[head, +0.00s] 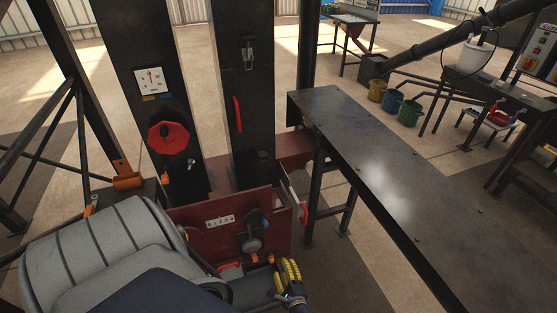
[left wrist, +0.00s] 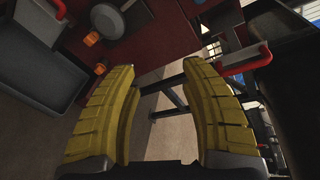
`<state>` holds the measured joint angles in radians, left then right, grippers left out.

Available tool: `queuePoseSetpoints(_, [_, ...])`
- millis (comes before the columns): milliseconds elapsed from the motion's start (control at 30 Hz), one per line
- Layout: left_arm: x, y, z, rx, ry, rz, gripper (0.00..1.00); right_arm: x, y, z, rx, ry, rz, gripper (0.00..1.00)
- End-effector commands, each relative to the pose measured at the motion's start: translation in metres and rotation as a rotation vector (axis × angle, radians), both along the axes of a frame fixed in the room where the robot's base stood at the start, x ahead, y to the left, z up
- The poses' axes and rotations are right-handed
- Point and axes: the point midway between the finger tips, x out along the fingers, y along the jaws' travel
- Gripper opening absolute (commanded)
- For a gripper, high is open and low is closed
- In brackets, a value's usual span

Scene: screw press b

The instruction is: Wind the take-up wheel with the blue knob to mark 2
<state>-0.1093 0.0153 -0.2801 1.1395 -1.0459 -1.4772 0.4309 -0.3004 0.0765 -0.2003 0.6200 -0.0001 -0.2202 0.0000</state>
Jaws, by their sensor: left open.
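The take-up wheel (head: 252,244) is a small dark grey wheel on the front of the dark red press base. Its blue knob (head: 265,222) sits at the wheel's upper right. A pale plate with marks (head: 220,221) is above and left of the wheel; its numbers are too small to read. My left gripper (head: 288,268), with yellow ribbed fingers, is below and right of the wheel, apart from the knob. In the left wrist view the gripper (left wrist: 158,66) is open and empty. The blue knob cannot be made out there. My right gripper is not in view.
A red handwheel (head: 168,137) and a dial (head: 149,80) are on the left column. A red handle (head: 237,114) is on the right column. A red lever (head: 303,215) sticks out at the base's right side. A long dark table (head: 400,155) stands to the right, its top clear.

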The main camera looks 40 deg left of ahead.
Motion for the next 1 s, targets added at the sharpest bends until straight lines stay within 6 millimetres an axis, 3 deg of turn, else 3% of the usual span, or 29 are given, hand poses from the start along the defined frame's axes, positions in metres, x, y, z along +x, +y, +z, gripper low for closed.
queuePoseSetpoints(100, [-0.005, 0.009, 0.028, 0.15, -0.011, 0.021, 0.45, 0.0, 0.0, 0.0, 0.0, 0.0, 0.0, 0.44])
queuePoseSetpoints(300, [-0.011, 0.014, 0.055, 0.267, -0.032, 0.053, 0.45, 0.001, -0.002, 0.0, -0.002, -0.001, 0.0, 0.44])
queuePoseSetpoints(567, [-0.005, 0.033, 0.058, 0.278, -0.044, 0.063, 0.45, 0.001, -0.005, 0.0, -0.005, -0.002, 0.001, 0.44])
queuePoseSetpoints(1000, [0.029, 0.103, 0.058, 0.276, -0.044, 0.062, 0.45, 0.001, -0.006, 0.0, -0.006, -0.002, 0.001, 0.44])
